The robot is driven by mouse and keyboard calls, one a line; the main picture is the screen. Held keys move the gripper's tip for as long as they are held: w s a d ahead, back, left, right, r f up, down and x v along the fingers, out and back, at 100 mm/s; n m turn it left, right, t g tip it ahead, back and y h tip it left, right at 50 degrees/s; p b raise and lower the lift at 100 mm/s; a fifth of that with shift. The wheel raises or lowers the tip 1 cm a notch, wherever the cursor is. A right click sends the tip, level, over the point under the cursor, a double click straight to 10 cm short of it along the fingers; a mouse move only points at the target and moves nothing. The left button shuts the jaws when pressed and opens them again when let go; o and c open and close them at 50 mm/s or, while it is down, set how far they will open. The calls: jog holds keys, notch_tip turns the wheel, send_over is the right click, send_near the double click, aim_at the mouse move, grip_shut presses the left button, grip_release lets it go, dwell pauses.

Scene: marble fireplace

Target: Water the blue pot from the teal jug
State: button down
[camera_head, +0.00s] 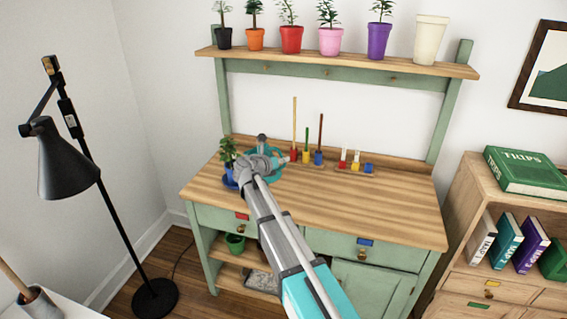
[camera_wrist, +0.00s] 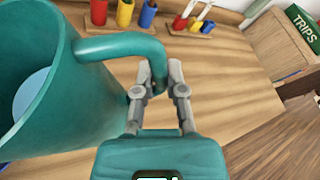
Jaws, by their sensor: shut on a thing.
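The blue pot (camera_head: 230,174) with a leafy green plant (camera_head: 228,148) stands at the left end of the wooden bench top. The teal jug (camera_head: 280,173) is beside it on the right, largely hidden behind my arm in the head view. In the wrist view the jug (camera_wrist: 90,115) fills the left side, its open top showing pale blue water (camera_wrist: 32,93) inside. My gripper (camera_wrist: 160,75) is shut on the jug's handle; it also shows in the head view (camera_head: 268,162). I cannot tell whether the jug touches the bench or how far it tilts.
Behind the jug, several coloured holders (camera_head: 306,157) with upright sticks stand along the bench's back. The shelf above (camera_head: 340,66) carries several potted plants. A black lamp (camera_head: 62,165) stands at left. The bench's right half (camera_head: 385,205) is clear.

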jog(key=shift+w+a+f+b, duration=0.25)
jog(key=shift+f+b, duration=0.25)
jog(key=shift+b, duration=0.35)
jog(key=shift+a+n, duration=0.25)
jog(key=shift+n, duration=0.05)
jog(key=shift+w+a+r+n+h, duration=0.3)
jog(key=shift+a+r+n+h, duration=0.3)
jog(key=shift+a+r, duration=0.05)
jog(key=shift+w+a+r+n+h+p, duration=0.15)
jog(key=shift+a+r+n+h+p, duration=0.15)
jog(key=shift+r+n+p, duration=0.3)
dwell(3.4)
jog(key=shift+d, duration=0.1)
